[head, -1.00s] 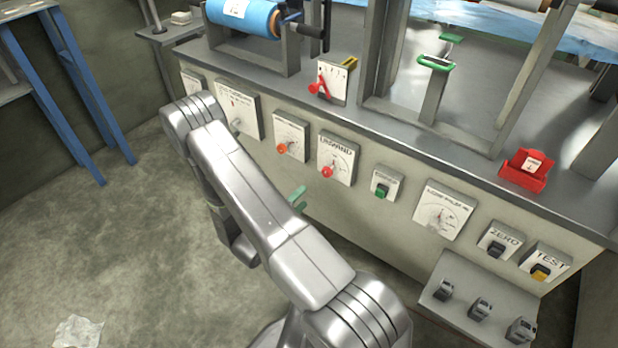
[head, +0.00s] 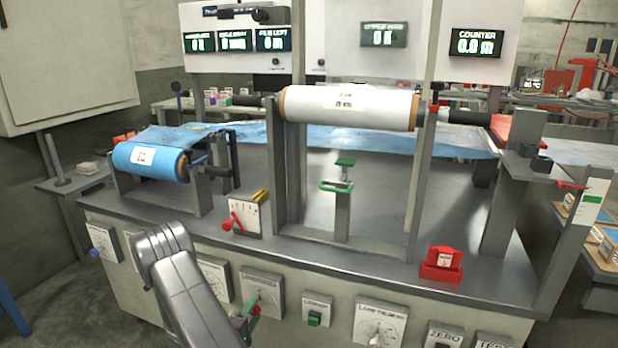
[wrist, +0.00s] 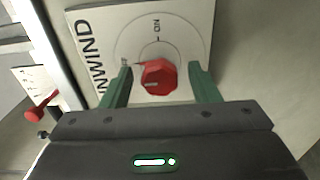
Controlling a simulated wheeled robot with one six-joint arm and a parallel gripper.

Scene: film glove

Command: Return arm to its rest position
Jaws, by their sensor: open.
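My gripper (wrist: 160,72) is open in the wrist view, with one green finger on each side of a red knob (wrist: 158,78). Gaps show between the knob and both fingers, and nothing is held. I cannot tell whether the fingertips reach past the knob's front. The knob sits on a white dial plate marked UNWIND (wrist: 95,40). In the head view the same dial plate (head: 268,283) is on the bench's front panel. My arm (head: 185,285) reaches down in front of the panel, and only a little green of the gripper shows beside the knob.
The bench top carries a blue film roll (head: 150,160), a white roll (head: 348,107), a small dial box with a red lever (head: 245,215), a green-topped post (head: 342,205) and a red holder (head: 441,266). More dials and buttons line the panel. Floor shows at lower left.

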